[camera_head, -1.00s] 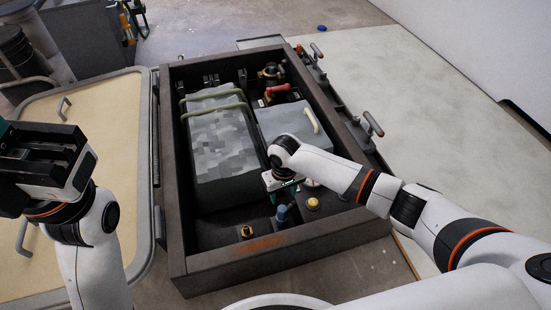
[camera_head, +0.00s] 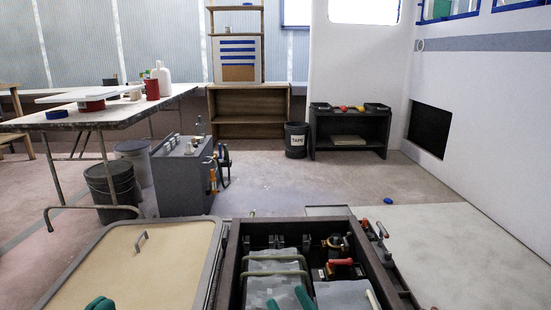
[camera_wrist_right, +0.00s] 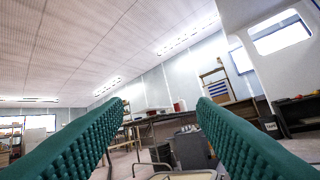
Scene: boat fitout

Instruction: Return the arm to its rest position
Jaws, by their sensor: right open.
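My right gripper (camera_head: 289,299) shows as two green fingertips, apart, at the bottom of the head view, in front of the open box. In the right wrist view (camera_wrist_right: 162,103) its green ribbed fingers are spread wide with nothing between them, and that camera faces the room and ceiling. My left gripper (camera_head: 100,303) shows only as a green tip at the bottom left, over the tan hatch panel. Its jaw opening and the rest of the left arm are out of frame.
The dark open box (camera_head: 232,270) holds grey blocks (camera_head: 270,285) and a red-handled fitting (camera_head: 340,262). The tan hatch panel (camera_head: 135,270) lies to its left. Behind stand a grey cabinet (camera_head: 180,185), a work table (camera_head: 85,118), a black bin (camera_head: 297,140) and a dark shelf (camera_head: 350,130). Open floor lies between.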

